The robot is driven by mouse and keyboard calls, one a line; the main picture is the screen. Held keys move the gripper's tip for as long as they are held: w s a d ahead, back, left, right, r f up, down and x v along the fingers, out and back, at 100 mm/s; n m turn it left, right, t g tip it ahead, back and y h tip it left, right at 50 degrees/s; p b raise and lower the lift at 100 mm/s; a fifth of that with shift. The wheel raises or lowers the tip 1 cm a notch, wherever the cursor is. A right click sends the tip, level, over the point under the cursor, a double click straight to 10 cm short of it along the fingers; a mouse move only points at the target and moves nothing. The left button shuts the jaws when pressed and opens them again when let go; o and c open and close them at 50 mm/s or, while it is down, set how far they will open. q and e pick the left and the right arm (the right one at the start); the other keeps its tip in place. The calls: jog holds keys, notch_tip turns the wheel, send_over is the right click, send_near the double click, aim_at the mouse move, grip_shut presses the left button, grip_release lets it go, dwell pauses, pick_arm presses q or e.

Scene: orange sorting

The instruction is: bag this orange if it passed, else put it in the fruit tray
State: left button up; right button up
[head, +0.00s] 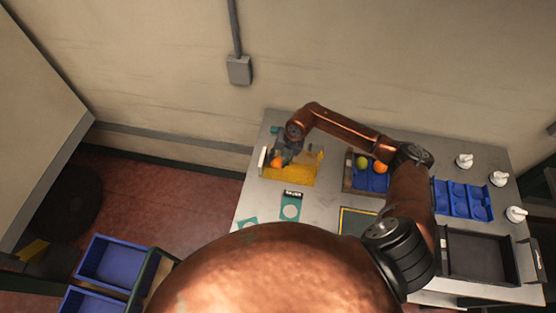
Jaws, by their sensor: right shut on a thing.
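My right gripper (287,157) reaches over the left part of the table and is shut on an orange (277,162). The orange is at the left end of a yellow see-through holder (300,174), which looks like the bag station. I cannot tell whether the orange is inside it or just above it. A blue compartment tray (371,184) in a dark frame stands right of it, holding a yellow-green fruit (362,162) and an orange fruit (380,167). My arm partly hides this tray. My left gripper is out of view.
A dark sign (292,194) stands by a pale round pad (290,211). At the right are an empty blue cup tray (462,203), a black tray (478,276) and white knobbed items (464,160). Blue crates (113,261) are at the lower left. My body hides the front.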

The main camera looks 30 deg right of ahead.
jog(key=o, duration=1.2)
jog(key=shift+o, duration=0.2)
jog(key=shift+r, duration=0.15)
jog(key=shift+r+p, duration=2.6)
jog(key=shift+r, duration=1.3)
